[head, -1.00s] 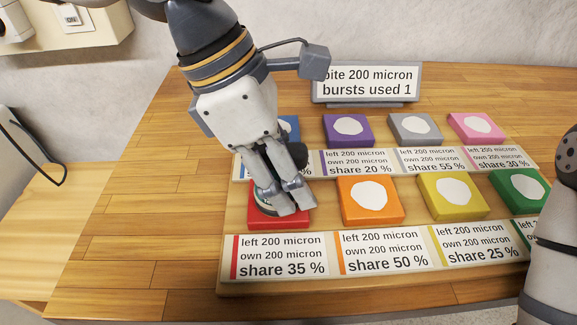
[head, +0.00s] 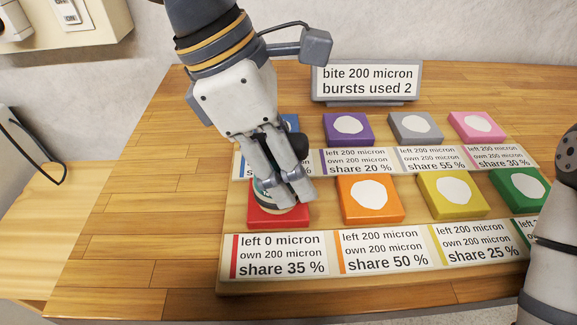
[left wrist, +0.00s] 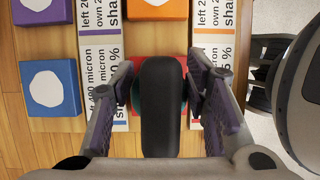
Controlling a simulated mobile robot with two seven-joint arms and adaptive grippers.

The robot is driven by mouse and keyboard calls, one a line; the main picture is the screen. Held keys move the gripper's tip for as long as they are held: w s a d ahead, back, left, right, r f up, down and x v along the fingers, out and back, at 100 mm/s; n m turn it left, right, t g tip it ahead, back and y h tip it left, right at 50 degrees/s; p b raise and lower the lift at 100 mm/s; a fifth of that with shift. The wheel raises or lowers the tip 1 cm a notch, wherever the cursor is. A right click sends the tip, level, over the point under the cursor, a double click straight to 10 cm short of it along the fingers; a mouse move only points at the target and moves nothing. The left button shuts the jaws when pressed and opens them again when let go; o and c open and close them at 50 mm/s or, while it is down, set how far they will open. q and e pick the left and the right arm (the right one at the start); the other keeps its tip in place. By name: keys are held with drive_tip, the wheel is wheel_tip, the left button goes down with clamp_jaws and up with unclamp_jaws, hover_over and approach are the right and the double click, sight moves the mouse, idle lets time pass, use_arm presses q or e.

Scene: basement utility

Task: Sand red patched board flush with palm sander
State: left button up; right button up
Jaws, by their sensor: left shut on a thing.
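The red board (head: 262,217) sits at the front left of the wooden rack, and its top is mostly covered. The palm sander (head: 263,193) rests on it; its black grip (left wrist: 161,105) shows in the left wrist view. My left gripper (head: 290,195) is shut on the sander, with one finger on each side of the grip. The label below the red board (head: 280,255) reads left 0 micron, share 35 %. The display (head: 366,82) reads bite 200 micron, bursts used 2.
Orange (head: 369,215), yellow (head: 451,213) and green (head: 519,203) boards stand to the right in the front row. Blue (head: 291,123), purple (head: 348,143), grey (head: 415,141) and pink (head: 477,139) boards form the back row. The table's left part (head: 140,200) is clear.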

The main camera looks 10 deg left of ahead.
sight(295, 138)
use_arm(q)
drive_tip(key=shift+r, duration=2.9)
